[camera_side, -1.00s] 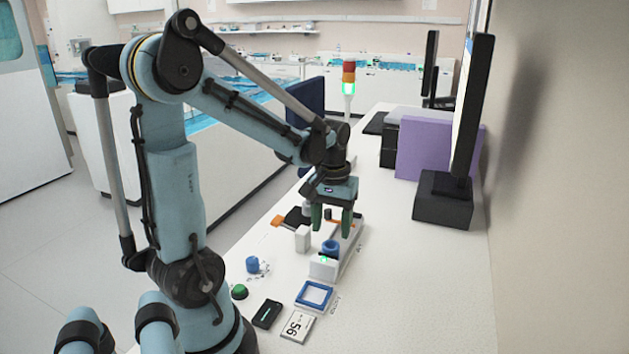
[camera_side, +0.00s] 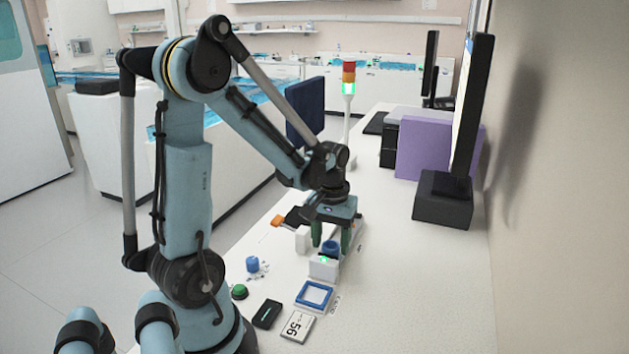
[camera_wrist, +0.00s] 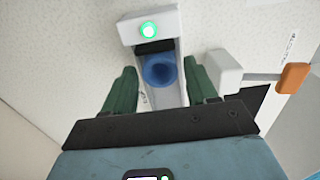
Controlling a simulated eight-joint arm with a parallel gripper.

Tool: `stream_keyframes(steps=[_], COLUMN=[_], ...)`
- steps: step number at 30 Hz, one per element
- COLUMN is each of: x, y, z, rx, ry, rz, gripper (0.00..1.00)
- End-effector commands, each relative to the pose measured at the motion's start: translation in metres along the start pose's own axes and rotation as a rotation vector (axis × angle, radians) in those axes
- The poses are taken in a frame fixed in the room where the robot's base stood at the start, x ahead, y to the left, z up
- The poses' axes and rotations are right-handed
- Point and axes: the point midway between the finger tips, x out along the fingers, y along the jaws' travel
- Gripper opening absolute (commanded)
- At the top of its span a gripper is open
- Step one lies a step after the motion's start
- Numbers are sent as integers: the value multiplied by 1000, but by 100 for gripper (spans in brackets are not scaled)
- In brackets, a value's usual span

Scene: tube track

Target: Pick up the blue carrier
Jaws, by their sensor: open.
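The blue carrier (camera_side: 330,247) is a short round piece with a hollow top, on the white track (camera_wrist: 171,95) just behind its white end block with a green light. It also shows in the wrist view (camera_wrist: 160,70). My gripper (camera_side: 331,246) has two green fingers, open, one on each side of the carrier. In the wrist view my gripper (camera_wrist: 160,85) shows gaps between both fingers and the carrier. The carrier's lower part is hidden in the side view.
A second blue piece (camera_side: 253,264) stands left of the track. A blue square frame (camera_side: 314,295), a green button (camera_side: 239,291), a black device (camera_side: 267,314) and a card marked 56 (camera_side: 298,327) lie in front.

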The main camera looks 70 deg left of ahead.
Motion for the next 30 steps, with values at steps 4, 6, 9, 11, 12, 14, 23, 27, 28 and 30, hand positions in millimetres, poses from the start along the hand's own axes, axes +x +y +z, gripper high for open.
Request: stream_keyframes(steps=[4,6,9,11,12,14,23,27,28,30], x=[0,0,0,0,-1,-4,-26,-36,-38,-43], y=[0,0,0,0,0,0,0,0,0,0], z=[0,0,0,0,0,0,0,0,0,0], rx=[0,0,0,0,0,0,0,0,0,0], ry=[0,0,0,0,0,0,0,0,0,0], rz=[0,0,0,0,0,0,0,0,0,0], gripper=[45,34,22,18,18,18,18,18,18,18])
